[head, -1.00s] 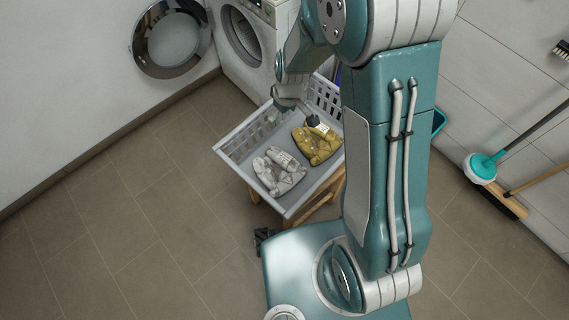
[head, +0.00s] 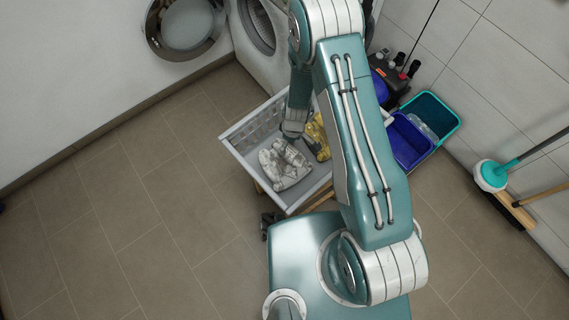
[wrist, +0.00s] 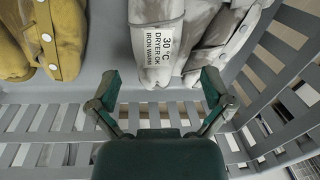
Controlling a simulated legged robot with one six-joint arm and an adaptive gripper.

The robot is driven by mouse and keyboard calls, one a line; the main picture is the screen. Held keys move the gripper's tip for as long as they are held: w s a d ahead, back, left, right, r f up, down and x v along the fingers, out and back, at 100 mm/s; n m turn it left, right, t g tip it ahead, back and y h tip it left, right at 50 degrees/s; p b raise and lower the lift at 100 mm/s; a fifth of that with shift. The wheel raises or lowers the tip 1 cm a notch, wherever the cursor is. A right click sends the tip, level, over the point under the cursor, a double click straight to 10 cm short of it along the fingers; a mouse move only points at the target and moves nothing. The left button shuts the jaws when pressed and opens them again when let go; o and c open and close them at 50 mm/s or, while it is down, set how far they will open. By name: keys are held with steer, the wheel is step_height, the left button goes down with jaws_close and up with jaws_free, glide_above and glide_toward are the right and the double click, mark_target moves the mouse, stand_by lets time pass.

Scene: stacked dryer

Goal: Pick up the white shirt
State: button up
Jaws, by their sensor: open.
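The white shirt (head: 283,168) lies folded in the grey basket (head: 238,156) in the head view. In the wrist view the white shirt (wrist: 158,45) shows a printed care label and lies just ahead of my fingers. My gripper (wrist: 160,96) is open and empty, its two fingers spread on either side of the shirt's near end. I cannot tell whether they touch it. In the head view my gripper (head: 291,140) is over the shirt's far edge, its fingertips hard to make out.
A yellow shirt (head: 317,138) lies in the basket beside the white one, partly hidden by my arm. The slatted basket wall (wrist: 275,130) is close to my right finger. A washing machine (head: 262,40) stands behind. Blue bins (head: 412,140) and brooms are at the right.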

mark_target(288, 150)
steer(key=shift+w+a+f, duration=0.1)
steer(key=shift+a+f, duration=0.1)
steer(key=shift+f, duration=1.2)
steer(key=shift+w+a+f, duration=0.1)
steer(key=shift+a+f, duration=0.05)
steer(key=shift+f, duration=1.2)
steer(key=c, duration=1.2)
